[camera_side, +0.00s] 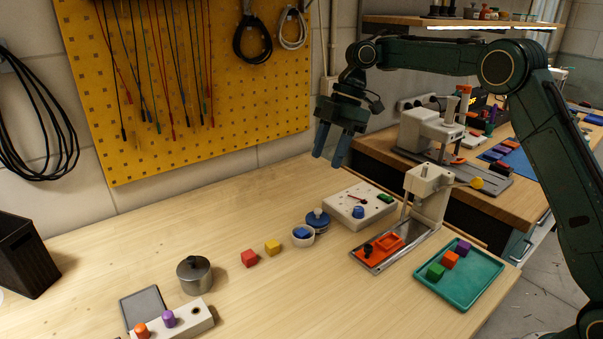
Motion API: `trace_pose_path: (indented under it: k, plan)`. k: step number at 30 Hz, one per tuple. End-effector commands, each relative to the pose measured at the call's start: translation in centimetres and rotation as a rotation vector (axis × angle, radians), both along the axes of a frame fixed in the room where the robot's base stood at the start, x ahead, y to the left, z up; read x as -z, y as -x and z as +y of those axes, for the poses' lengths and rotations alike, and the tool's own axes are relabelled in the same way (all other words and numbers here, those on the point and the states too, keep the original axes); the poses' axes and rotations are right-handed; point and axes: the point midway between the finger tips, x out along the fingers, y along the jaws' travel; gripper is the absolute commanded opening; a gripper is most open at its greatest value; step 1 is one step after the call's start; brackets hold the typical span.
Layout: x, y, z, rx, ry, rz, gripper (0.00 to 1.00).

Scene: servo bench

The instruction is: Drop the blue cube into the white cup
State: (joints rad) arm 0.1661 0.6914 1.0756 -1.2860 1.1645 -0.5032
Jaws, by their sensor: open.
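The white cup (294,243) stands on the wooden bench near the middle of the picture. The blue cube (302,232) shows inside the cup, within its rim; its lower part is hidden by the cup wall. My gripper (328,161) is raised well above the bench, up and slightly right of the cup in the picture. Its two blue fingers point down, apart, with nothing between them. It touches neither the cup nor the cube.
A blue round piece with a pale knob (318,218) stands close behind the cup. Yellow (272,247) and red (249,258) cubes lie left of it. A white box (340,205), an orange-pocketed fixture (366,262) and a green tray (478,289) are right.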

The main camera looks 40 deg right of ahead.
Motion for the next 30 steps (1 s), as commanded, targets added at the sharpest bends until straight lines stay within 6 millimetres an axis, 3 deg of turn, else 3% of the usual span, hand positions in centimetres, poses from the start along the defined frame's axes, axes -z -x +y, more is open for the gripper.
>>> trace_pose_path:
  k: [23,30]
  plan:
    - [-0.6,0.1,-0.2,0.005,0.003,0.000,0.47]
    - [-2.4,1.2,0.4,0.084,0.002,0.002,0.47]
